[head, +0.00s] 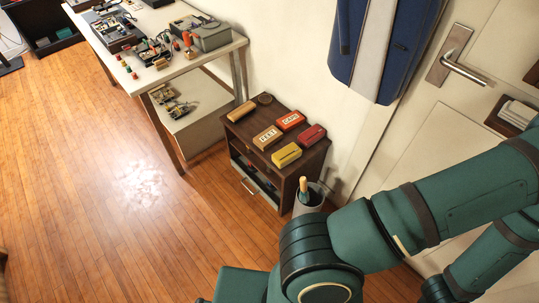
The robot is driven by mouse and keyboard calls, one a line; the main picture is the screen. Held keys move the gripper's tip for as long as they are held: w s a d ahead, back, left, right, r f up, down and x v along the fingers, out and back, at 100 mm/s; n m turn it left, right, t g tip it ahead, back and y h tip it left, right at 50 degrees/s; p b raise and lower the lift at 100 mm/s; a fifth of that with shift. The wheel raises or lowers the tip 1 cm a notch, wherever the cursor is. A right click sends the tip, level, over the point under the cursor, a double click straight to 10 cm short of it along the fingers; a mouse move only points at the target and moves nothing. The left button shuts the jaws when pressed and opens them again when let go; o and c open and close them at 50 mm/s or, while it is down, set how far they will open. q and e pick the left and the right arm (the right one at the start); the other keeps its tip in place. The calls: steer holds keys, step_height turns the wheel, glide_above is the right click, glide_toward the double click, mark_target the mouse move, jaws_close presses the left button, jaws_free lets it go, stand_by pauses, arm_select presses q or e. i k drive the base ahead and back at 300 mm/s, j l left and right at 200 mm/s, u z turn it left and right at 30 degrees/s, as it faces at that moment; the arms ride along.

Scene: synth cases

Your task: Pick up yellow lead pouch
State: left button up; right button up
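A small yellow pouch (286,155) lies on top of the dark wooden cabinet (265,163), near its front right part. It has dark marking on its side, too small to read. An orange-red pouch (291,121), a dark red pouch (311,134) and a tan pouch (267,138) lie close around it. My green arm links fill the lower right of the head view. Neither of my grippers shows, and nothing of mine touches the yellow pouch.
A tan roll (241,111) and a dark round thing (264,98) lie at the cabinet's back. A bin (309,200) holding a handled thing stands at its right. A cluttered workbench (152,77) is behind left. The door (455,130) is right. The wooden floor (90,210) at left is clear.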

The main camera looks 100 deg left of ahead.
mark_target(286, 155)
steer(key=u, duration=3)
steer(key=i+l, duration=0.25)
steer(key=i, duration=0.15)
steer(key=i+l+z, duration=0.1)
steer(key=i+l, duration=0.15)
steer(key=i, duration=0.2)
